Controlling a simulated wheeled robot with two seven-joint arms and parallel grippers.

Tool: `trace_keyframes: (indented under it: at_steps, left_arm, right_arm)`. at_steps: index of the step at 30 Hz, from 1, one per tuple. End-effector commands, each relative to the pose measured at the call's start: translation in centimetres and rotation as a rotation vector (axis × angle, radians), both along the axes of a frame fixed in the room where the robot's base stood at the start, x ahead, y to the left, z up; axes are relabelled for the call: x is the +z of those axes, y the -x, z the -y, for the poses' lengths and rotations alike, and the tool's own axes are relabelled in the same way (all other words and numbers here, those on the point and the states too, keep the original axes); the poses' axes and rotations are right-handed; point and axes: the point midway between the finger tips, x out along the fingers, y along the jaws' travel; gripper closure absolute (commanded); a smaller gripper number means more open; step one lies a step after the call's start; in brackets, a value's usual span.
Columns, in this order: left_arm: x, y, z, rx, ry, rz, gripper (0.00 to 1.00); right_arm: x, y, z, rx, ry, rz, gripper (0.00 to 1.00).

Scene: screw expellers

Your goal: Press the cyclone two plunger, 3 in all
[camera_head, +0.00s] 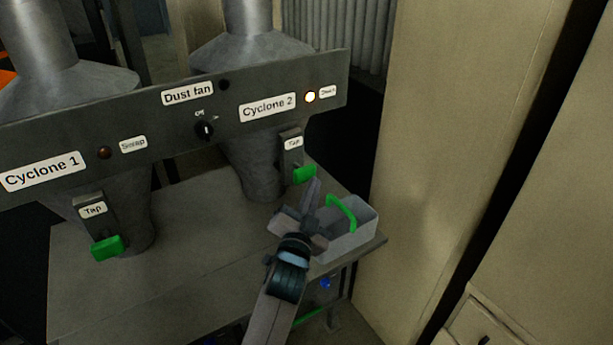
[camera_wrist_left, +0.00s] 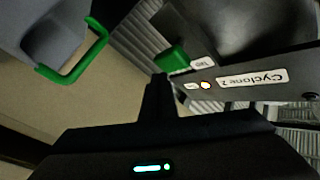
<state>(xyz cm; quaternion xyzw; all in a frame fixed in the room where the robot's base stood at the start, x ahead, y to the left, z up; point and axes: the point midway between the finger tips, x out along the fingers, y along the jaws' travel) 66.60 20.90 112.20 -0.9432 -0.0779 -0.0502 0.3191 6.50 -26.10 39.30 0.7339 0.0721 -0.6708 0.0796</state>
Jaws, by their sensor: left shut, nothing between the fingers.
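The cyclone two plunger is a green block (camera_head: 304,174) under a "Tap" label below the Cyclone 2 sign (camera_head: 268,108). It also shows in the left wrist view (camera_wrist_left: 172,57), just beyond my fingertips. My left gripper (camera_head: 314,183) is shut and empty, its tip close below and to the right of the plunger in the head view. Its closed fingers show in the left wrist view (camera_wrist_left: 160,80). I cannot tell whether they touch the plunger. A lamp (camera_head: 310,97) right of the Cyclone 2 sign glows. My right gripper is not in view.
A grey bin (camera_head: 352,240) with a green handle (camera_head: 342,210) stands close right of my left gripper. The Cyclone 1 plunger (camera_head: 107,247) is at the left. The Dust fan knob (camera_head: 205,130) is between the cyclones. A beige cabinet (camera_head: 460,120) stands at the right.

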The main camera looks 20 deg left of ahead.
Motion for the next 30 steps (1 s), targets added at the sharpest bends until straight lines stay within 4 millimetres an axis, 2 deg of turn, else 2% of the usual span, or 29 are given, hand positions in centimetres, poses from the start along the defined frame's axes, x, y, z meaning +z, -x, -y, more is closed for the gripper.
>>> trace_keyframes:
  at_steps: [13,30]
  left_arm:
    - [0.02,0.0,0.01,0.0,0.0,0.0,1.0]
    - [0.01,0.01,0.01,0.0,0.0,0.0,1.0]
  right_arm:
    - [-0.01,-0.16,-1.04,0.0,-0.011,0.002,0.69]
    - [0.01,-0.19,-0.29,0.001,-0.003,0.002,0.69]
